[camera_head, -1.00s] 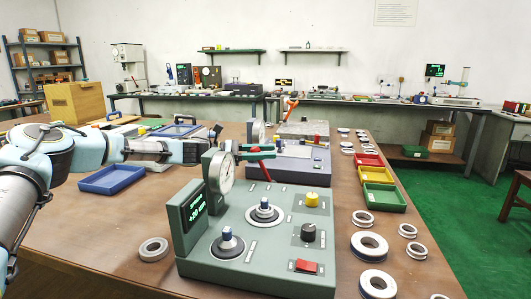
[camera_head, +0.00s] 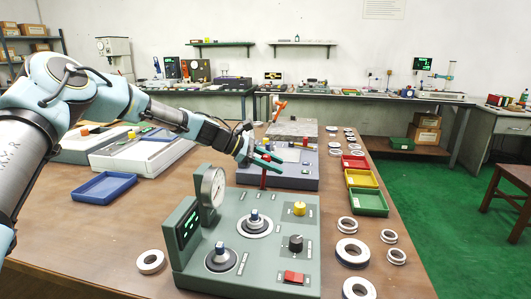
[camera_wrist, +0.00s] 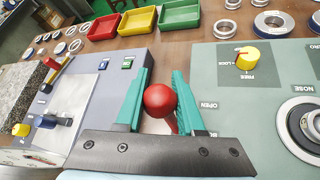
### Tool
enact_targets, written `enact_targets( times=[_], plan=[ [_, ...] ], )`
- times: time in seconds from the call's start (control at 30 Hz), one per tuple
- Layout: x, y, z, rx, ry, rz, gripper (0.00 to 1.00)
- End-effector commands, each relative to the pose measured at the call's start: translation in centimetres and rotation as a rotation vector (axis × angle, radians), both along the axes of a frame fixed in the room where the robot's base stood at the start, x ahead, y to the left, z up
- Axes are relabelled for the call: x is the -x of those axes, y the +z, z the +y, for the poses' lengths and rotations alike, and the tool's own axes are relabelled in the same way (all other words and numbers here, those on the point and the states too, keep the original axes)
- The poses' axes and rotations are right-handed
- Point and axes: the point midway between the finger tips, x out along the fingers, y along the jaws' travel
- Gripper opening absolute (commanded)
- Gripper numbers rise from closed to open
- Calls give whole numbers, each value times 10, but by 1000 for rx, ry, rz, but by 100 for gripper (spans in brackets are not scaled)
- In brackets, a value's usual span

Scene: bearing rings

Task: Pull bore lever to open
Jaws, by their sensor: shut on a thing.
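The bore lever has a red ball knob (camera_wrist: 160,100) and a red stem (camera_head: 263,179). It stands at the back edge of the grey-green gauge machine (camera_head: 270,268), with the word OPEN beside it in the wrist view. My gripper (camera_wrist: 158,97) is shut on the red knob, with a green finger on each side. In the head view my gripper (camera_head: 266,160) reaches in from the left at the top of the stem. The lever's base is hidden behind my gripper in the wrist view.
The machine carries a dial gauge (camera_head: 213,187), a yellow knob (camera_head: 299,208), a black knob (camera_head: 296,243) and a red switch (camera_head: 293,277). A blue-grey machine (camera_head: 300,177) stands close behind. Rings and a green tray (camera_head: 369,202) line the right side. A blue tray (camera_head: 103,187) lies left.

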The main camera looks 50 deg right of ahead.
Motion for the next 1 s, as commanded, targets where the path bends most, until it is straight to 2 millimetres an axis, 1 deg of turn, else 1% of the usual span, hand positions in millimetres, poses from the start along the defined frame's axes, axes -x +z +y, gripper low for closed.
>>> enact_targets(
  times=[0.03,0.3,0.6,1.0],
  plan=[
    [6,5,-3,-22,-5,-38,0],
    [20,-8,-13,-119,-1,-190,0],
    [26,-18,-17,-118,1,-181,0],
    [28,-22,-17,-121,0,-178,0]
  ],
)
